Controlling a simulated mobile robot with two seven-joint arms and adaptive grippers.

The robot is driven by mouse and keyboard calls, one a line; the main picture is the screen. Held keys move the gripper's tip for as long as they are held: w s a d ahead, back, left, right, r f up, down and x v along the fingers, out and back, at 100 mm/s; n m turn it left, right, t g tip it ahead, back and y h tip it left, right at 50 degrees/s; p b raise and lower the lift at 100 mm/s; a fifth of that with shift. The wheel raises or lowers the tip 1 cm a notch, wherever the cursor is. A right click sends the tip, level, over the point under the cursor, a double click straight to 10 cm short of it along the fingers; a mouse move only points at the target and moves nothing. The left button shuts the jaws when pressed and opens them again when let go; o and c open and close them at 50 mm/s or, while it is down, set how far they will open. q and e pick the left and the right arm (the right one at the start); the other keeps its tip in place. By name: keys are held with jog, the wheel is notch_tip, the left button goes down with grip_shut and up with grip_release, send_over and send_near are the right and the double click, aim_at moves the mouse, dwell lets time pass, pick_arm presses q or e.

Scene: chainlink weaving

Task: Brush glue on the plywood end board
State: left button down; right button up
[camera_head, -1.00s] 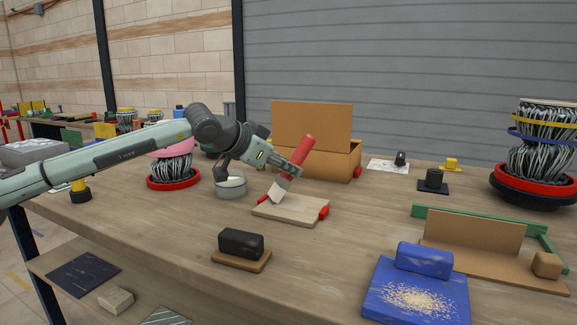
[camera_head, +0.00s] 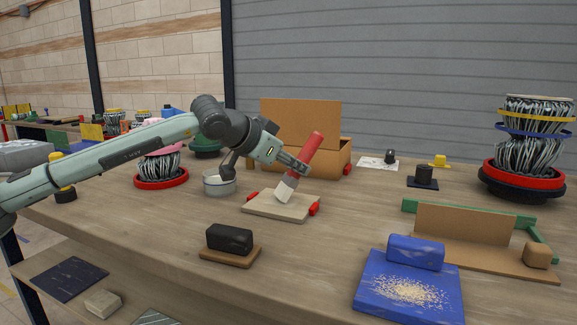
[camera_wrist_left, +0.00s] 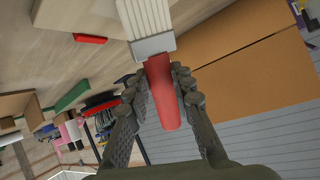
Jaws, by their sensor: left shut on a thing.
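My left gripper (camera_head: 299,165) is shut on the red handle of a brush (camera_head: 312,148), which is tilted with its pale bristles down. The bristles are at the middle of the plywood end board (camera_head: 272,208) and seem to touch its top. Red clamps (camera_head: 315,208) sit at the board's two ends. In the left wrist view, the red handle (camera_wrist_left: 163,95) lies between my fingers, with the metal collar and white bristles beyond. A round grey pot (camera_head: 218,187) stands left of the board, partly behind my arm. My right gripper is not in view.
An open cardboard box (camera_head: 325,153) stands behind the board. A black block on a wooden base (camera_head: 230,240) is in front. A blue tray with shavings (camera_head: 380,300) and a green-edged fixture (camera_head: 470,225) are at the right. Bare tabletop lies between them.

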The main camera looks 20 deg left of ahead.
pick_arm(q)
jog(key=shift+d+f+b, duration=0.15)
jog(key=shift+d+b, duration=0.2)
jog(key=shift+d, duration=1.2)
jog(key=shift+s+d+b, duration=0.1)
jog(key=shift+d+b, duration=0.65)
jog(key=shift+d, duration=0.55)
jog(key=shift+a, duration=0.1)
